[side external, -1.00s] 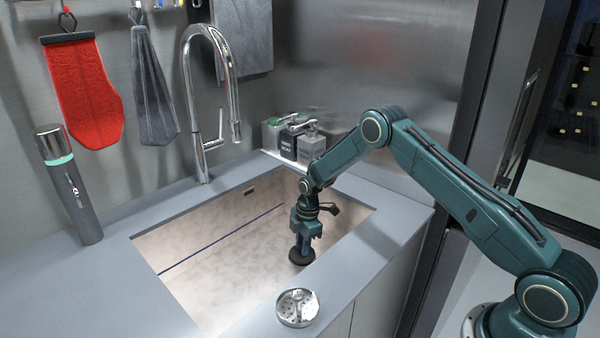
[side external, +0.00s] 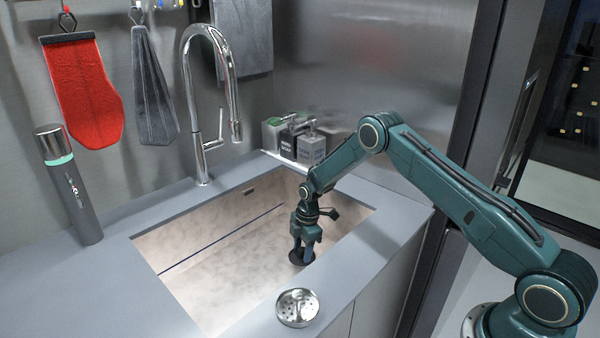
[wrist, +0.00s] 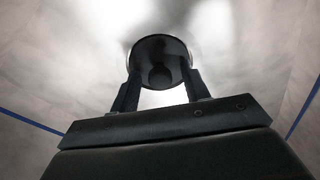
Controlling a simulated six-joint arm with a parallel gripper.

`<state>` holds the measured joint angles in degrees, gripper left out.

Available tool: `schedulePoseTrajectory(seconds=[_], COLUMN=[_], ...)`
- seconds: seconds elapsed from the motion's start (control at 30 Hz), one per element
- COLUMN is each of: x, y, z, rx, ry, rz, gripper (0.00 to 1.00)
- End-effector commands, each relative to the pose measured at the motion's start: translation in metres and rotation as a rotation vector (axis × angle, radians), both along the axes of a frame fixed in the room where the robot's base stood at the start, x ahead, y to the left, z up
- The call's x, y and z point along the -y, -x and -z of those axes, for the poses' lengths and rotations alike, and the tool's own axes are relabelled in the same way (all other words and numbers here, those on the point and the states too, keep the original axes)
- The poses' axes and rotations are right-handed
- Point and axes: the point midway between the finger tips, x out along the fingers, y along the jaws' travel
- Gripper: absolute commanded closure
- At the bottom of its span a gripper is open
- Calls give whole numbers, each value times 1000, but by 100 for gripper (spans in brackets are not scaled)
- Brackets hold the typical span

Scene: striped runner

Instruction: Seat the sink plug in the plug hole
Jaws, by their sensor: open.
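The black round sink plug (side external: 299,260) is low in the sink, under my gripper (side external: 303,252). In the wrist view the plug (wrist: 160,50) is a dark disc with a round knob at its middle, and a thin pale rim shows along its edge. My gripper (wrist: 161,82) is open, with one finger on either side of the knob and a gap between them and it. The plug hole itself is hidden beneath the plug, so I cannot tell how deep the plug sits.
The sink (side external: 225,250) has a pale basin and grey counter around it. A round metal strainer (side external: 297,307) lies on the front counter. A tall faucet (side external: 188,100) and several soap bottles (side external: 311,147) stand behind. A dark cylinder (side external: 72,190) stands at left.

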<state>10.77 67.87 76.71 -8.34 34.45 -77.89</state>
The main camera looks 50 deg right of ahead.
Motion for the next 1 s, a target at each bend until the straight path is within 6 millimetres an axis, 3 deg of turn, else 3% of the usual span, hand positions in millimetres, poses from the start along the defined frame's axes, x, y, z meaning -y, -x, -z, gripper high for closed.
schedulePoseTrajectory(seconds=[0.37,1.0], x=[2,12], y=[0,3], z=[-18,-109], rx=[3,2], ry=[0,1], rz=[0,0], gripper=[54,54])
